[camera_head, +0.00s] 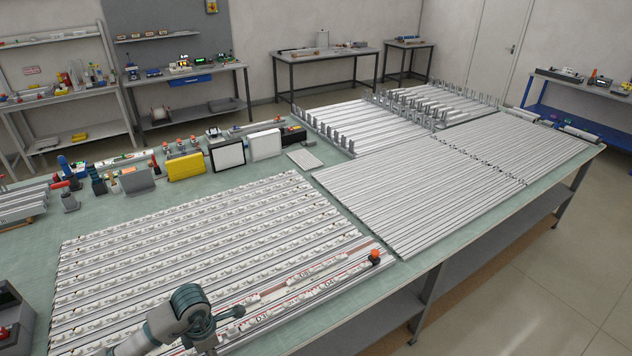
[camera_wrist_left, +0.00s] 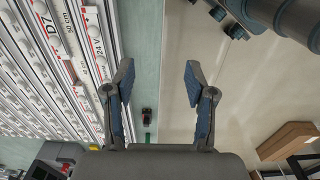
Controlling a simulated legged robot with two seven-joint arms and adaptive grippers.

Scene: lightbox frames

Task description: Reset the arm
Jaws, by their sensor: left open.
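My left gripper (camera_wrist_left: 158,85) is open in the left wrist view, with its two blue-padded fingers spread and nothing between them. It hangs over the green table edge, with the light strips (camera_wrist_left: 75,60) to its left and the floor to its right. In the head view, a grey jointed arm of mine (camera_head: 187,303) comes in at the bottom left, over the near corner of the panel of light strips (camera_head: 200,245). Its fingers cannot be made out there. My right gripper is not seen.
Bare aluminium profiles (camera_head: 420,195) fill the right part of the table. A yellow block (camera_head: 186,166) and white-faced frames (camera_head: 228,156) stand along the far edge. An orange knob (camera_head: 375,257) sits at the panel's right corner. Open floor (camera_head: 520,290) lies at the right.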

